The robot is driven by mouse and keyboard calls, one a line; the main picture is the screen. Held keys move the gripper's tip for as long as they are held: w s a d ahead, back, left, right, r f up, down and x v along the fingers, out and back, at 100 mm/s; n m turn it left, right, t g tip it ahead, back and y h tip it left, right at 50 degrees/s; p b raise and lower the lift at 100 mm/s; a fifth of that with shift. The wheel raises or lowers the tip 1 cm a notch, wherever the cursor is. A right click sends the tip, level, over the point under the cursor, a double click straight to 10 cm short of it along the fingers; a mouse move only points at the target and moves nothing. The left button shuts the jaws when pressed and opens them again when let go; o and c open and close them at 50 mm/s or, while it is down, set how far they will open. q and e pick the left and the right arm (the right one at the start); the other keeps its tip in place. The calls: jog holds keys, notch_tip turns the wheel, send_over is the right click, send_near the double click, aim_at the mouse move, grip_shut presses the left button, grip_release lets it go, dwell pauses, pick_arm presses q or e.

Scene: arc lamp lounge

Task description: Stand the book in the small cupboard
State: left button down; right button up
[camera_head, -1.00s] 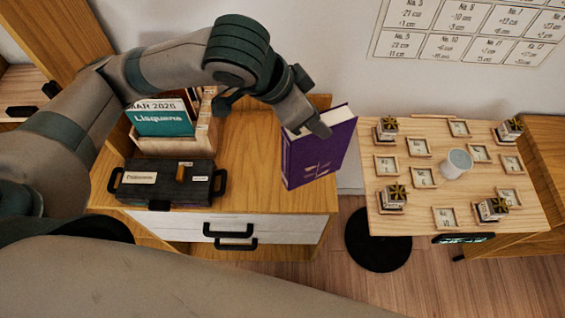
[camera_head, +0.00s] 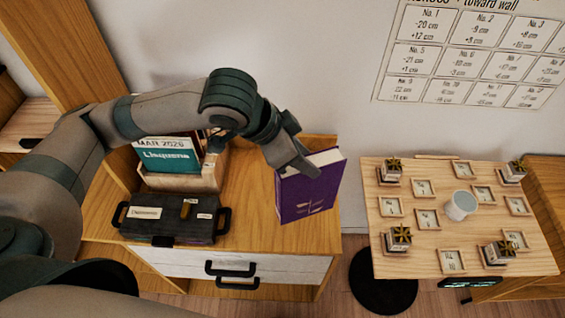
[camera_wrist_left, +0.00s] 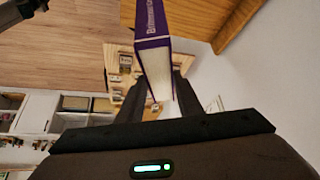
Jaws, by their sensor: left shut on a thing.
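The purple book (camera_head: 312,192) is upright, cover facing me, with its pale page edges on top. My left gripper (camera_head: 297,163) is shut on its top edge and holds it in front of the right part of the wooden cabinet top. In the left wrist view the book (camera_wrist_left: 155,62) sits between the fingers of the gripper (camera_wrist_left: 154,95). The low wooden cabinet (camera_head: 245,212) has white drawer fronts with black handles. I cannot tell whether this cabinet is the small cupboard. The book's lower edge seems clear of the top, but the gap is hard to judge. My right gripper is not in view.
A dark box (camera_head: 170,222) with handles and a wooden organiser (camera_head: 185,180) with a teal booklet (camera_head: 172,158) stand on the cabinet's left. A wooden table (camera_head: 425,262) with a white cup (camera_head: 461,206) and several small trays is on the right. A chart (camera_head: 470,55) hangs on the wall.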

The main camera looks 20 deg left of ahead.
pick_arm(q)
jog(key=w+a+f+p, duration=0.2)
jog(key=w+a+f, duration=0.1)
jog(key=a, duration=0.3)
jog(key=shift+w+f, duration=0.3)
jog(key=shift+f, duration=0.25)
notch_tip(320, 180, down, 4)
jog(key=shift+p, duration=0.85)
jog(key=shift+f, duration=0.1)
jog(key=c, duration=1.3)
grip_release()
jog(key=shift+o, duration=0.2)
